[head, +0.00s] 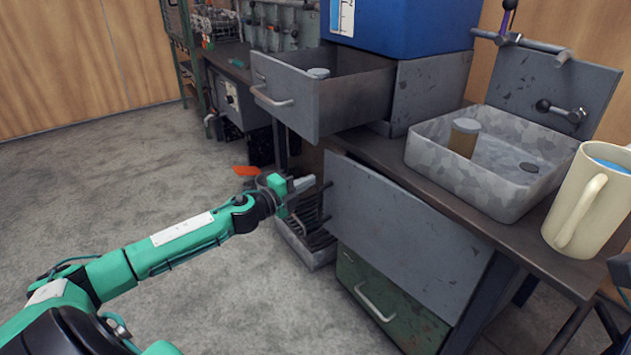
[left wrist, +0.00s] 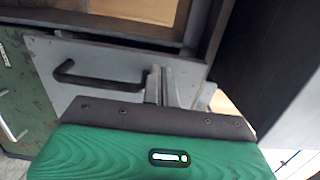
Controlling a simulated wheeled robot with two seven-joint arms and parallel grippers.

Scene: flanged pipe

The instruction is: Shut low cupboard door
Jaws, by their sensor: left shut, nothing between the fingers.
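The low cupboard door is a scuffed grey panel (head: 400,235) below the worktop, above a green drawer. Its left edge stands out from the worktop's front; I cannot tell the exact angle. My left gripper (head: 305,184) is shut and empty, just left of that edge. In the left wrist view a grey panel (left wrist: 110,58) with a dark bar handle (left wrist: 95,78) lies ahead, and the closed fingers (left wrist: 162,86) are in front of it, right of the handle. Whether they touch it I cannot tell.
A grey drawer (head: 318,100) stands pulled out above. The green drawer (head: 385,300) lies below the door. A dark rack (head: 312,245) is low behind my gripper. The worktop holds a grey basin (head: 480,190) and a cream mug (head: 590,200). The floor at left is clear.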

